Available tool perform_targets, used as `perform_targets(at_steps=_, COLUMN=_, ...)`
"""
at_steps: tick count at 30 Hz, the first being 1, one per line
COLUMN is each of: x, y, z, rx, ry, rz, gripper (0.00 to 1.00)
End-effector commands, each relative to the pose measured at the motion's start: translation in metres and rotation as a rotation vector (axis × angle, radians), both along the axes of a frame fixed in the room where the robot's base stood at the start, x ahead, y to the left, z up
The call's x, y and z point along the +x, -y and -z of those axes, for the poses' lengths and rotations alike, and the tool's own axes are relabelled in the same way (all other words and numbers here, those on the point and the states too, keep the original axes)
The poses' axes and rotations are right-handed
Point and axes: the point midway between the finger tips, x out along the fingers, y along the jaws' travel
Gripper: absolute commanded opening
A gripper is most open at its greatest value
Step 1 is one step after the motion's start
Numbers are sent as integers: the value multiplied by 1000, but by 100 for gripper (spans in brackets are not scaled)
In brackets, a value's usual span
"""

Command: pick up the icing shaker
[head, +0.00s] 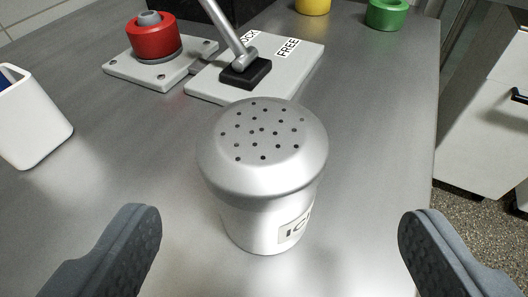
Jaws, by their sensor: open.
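The icing shaker (262,170) stands upright on the grey table near the middle of the head view. It is silver, with a wide domed lid full of small holes and a label on its right side that reads "IC", the rest turned out of sight. My gripper (275,235) is open, with one dark grey finger at the lower left and the other at the lower right. The shaker stands between and slightly beyond the fingertips, and neither finger touches it.
Behind the shaker is a plate with a lever (245,65) marked "FREE". A red cylinder (154,38) sits on a plate at the back left. A white container (30,115) stands at the left. Yellow (312,5) and green (386,13) pieces are at the back. The table's edge runs down the right.

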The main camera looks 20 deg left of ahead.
Motion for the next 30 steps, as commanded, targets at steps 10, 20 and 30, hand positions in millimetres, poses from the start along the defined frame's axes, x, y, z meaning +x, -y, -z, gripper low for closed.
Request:
perform_targets(at_steps=10, x=22, y=-9, z=11, rx=0, ry=-1, rz=0, gripper=80)
perform_targets(at_steps=20, x=39, y=-23, z=25, rx=2, ry=0, rz=-1, gripper=80)
perform_targets(at_steps=30, x=62, y=-34, z=34, rx=1, ry=1, rz=-1, gripper=80)
